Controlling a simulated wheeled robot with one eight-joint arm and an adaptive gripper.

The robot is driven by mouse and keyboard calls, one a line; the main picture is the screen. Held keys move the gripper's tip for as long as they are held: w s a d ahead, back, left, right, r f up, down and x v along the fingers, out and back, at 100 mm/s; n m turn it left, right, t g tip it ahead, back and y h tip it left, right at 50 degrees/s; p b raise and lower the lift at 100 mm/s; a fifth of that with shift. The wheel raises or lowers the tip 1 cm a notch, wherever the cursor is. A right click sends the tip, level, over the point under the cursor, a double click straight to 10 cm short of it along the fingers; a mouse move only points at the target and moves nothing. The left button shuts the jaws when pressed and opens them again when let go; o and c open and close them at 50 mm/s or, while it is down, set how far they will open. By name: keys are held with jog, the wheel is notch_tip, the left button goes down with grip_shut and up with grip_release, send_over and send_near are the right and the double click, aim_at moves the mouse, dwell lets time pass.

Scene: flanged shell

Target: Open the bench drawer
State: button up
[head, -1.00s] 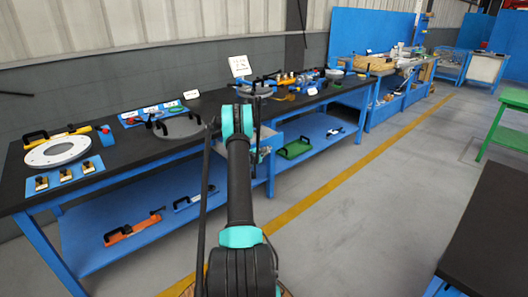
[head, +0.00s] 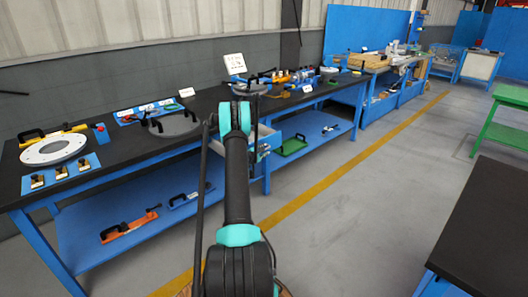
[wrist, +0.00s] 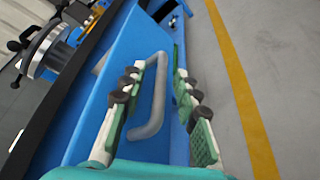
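The blue bench drawer (wrist: 125,55) shows in the wrist view with a grey U-shaped handle (wrist: 159,100) on its front. My gripper (wrist: 170,68) is open, its two pale fingers with green pads and dark knobs reaching along either side of the handle. The handle bar lies between the fingers, and no firm contact shows. In the head view, part of the drawer unit (head: 264,146) shows under the bench top just right of my arm. My arm hides the gripper there, and I cannot tell how far out the drawer stands.
The black-topped workbench (head: 110,158) carries a white ring flange (head: 54,149), grey discs and tools. Its blue lower shelf (head: 85,235) holds an orange tool (head: 130,226) and a green tray (head: 291,146). A dark table (head: 485,225) stands at right. The grey floor between is clear.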

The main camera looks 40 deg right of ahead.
jog(key=v, duration=1.2)
dwell(0.5)
